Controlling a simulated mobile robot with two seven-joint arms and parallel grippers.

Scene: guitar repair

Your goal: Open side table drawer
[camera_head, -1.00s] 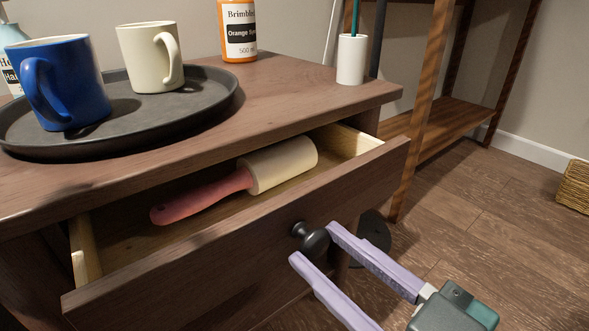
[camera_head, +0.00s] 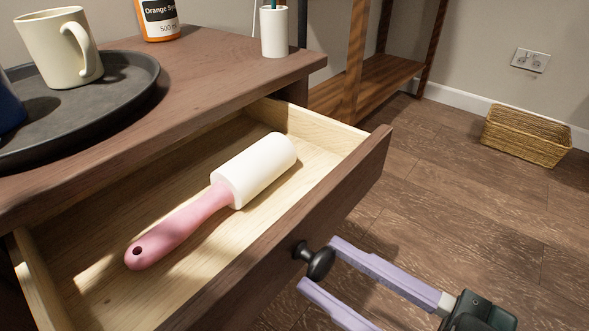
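The side table (camera_head: 215,60) is brown wood. Its drawer (camera_head: 362,165) stands well open, with a pale wood inside and a dark front. A black round knob (camera_head: 320,264) is on the drawer front. My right gripper (camera_head: 317,263) comes in from the lower right, with its two lilac fingers on either side of the knob, seemingly closed on it. A lint roller (camera_head: 255,172) with a pink handle lies in the drawer. My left gripper is not in view.
On the table top are a dark round tray (camera_head: 135,78) with a cream mug (camera_head: 52,45), a white cup (camera_head: 274,32) and an orange bottle (camera_head: 158,18). A wicker basket (camera_head: 527,135) stands on the floor by the wall. The floor right of the drawer is clear.

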